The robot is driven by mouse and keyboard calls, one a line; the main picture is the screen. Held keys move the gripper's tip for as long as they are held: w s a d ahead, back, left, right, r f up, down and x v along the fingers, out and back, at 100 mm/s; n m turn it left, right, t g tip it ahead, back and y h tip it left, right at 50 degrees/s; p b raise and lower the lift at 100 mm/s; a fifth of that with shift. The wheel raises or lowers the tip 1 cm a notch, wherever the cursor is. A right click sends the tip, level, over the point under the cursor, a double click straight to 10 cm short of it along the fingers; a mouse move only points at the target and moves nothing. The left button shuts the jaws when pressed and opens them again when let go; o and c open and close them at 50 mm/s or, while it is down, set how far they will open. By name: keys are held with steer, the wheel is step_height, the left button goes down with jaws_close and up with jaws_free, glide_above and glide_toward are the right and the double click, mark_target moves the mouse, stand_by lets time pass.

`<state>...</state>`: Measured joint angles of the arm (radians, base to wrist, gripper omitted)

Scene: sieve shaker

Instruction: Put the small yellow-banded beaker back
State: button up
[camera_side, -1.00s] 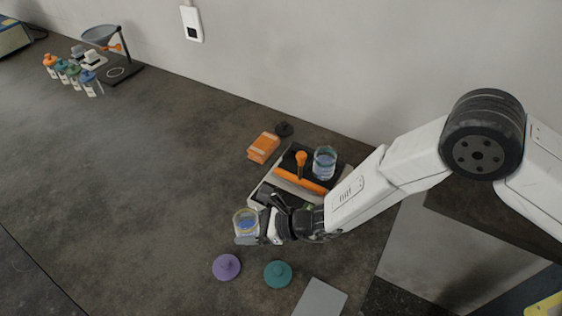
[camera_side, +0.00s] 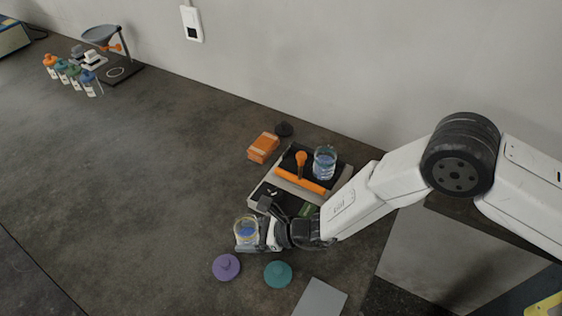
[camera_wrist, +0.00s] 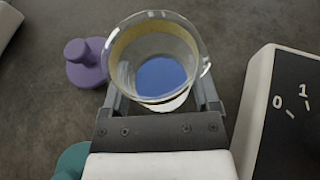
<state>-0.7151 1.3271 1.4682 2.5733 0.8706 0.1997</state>
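The small yellow-banded beaker (camera_side: 246,231) is a clear glass with a yellow band near its rim and blue at the bottom. My gripper (camera_side: 252,245) is shut on it, a finger on each side. The wrist view shows the beaker (camera_wrist: 157,68) between the fingers of my gripper (camera_wrist: 160,98), upright with its mouth toward the camera. Whether its base touches the bench is hard to tell. The shaker (camera_side: 258,192), grey and black with an orange bar, stands just behind my gripper. A second beaker with blue contents (camera_side: 324,163) stands on its far right part.
A purple lid (camera_side: 226,267) and a teal lid (camera_side: 278,274) lie in front of my gripper, with a grey plate (camera_side: 320,299) to their right.

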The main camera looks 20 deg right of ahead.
steer(key=shift+o, duration=0.8)
steer(key=shift+d+r, duration=0.1)
steer(key=shift+r, duration=0.1)
steer(key=shift+v, duration=5.9)
